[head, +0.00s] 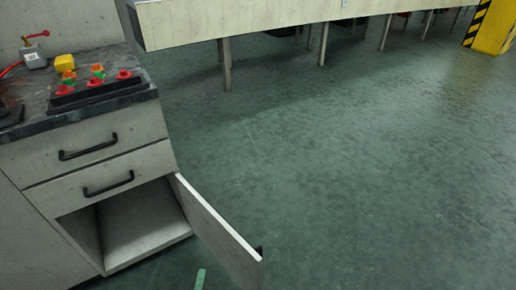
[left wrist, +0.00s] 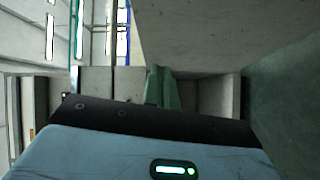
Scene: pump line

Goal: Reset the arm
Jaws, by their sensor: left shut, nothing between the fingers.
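My left gripper (head: 199,279) shows only as a green fingertip at the bottom edge of the head view, in front of the open cabinet. In the left wrist view its green fingers (left wrist: 161,88) are together with nothing between them. The cabinet door (head: 222,232) stands swung open to the right, and the compartment (head: 140,222) behind it looks empty. A pale panel (left wrist: 215,35), probably this door, fills the upper right of the left wrist view close to the fingers. My right gripper is not in view.
Two shut drawers with black handles (head: 88,147) are above the compartment. On the counter are a black tray (head: 100,93) with red and green parts, a yellow block (head: 64,63) and a grey box with a red lever (head: 35,58). Green floor (head: 350,170) to the right is clear.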

